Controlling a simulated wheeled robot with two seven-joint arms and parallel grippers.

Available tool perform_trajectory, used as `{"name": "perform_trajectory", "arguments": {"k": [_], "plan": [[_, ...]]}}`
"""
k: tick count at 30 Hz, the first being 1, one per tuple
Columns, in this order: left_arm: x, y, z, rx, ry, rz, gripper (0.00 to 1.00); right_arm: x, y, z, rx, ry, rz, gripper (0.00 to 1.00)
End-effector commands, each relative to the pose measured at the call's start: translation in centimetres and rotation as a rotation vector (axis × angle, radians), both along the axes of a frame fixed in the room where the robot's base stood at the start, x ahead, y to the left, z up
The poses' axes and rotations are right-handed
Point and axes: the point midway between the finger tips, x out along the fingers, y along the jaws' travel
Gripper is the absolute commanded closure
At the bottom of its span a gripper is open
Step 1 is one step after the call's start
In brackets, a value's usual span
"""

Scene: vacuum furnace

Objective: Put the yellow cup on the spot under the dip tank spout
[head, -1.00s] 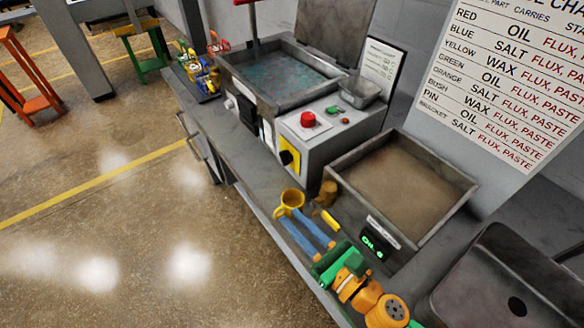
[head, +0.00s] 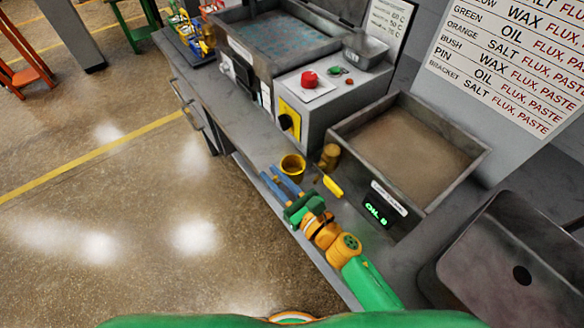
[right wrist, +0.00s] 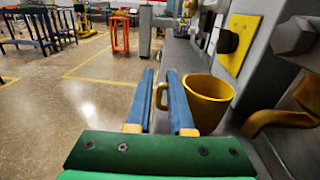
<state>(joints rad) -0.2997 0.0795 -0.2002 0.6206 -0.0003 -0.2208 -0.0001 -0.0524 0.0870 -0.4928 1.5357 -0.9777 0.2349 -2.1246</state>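The yellow cup (head: 292,166) stands upright near the front edge of the counter, and it also shows in the right wrist view (right wrist: 212,98). My right gripper (head: 274,177) lies along the cup's left side. Its two blue fingers (right wrist: 160,75) are apart in the right wrist view, with the cup's handle (right wrist: 161,92) showing in the gap between them. I cannot tell whether a finger touches the handle. The dip tank (head: 345,133) is the open grey basin with brown contents; a brass spout-like part (right wrist: 272,120) shows right of the cup. The spot is not distinguishable. My left gripper is not in view.
A yellow lever (head: 332,186) and brass cylinder (head: 329,156) sit right of the cup. A grey control box (head: 318,100) with a red button (head: 309,79) stands behind. A sink (head: 500,245) is at the right. The counter's front edge is close to my gripper.

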Motion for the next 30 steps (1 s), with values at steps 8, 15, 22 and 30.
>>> {"name": "perform_trajectory", "arguments": {"k": [8,15,22,30], "plan": [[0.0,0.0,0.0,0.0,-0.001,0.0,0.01,0.0,0.0,0.0,0.0,0.0,-0.001,1.0],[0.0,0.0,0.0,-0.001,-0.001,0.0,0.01,0.0,0.0,0.0,0.0,0.0,-0.001,1.0],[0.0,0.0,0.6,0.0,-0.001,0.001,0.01,0.0,-0.1,1.2,-0.001,-0.002,0.0,1.0],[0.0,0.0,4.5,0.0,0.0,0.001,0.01,-3.3,-0.3,7.7,-0.002,-0.001,0.002,1.0]]}}
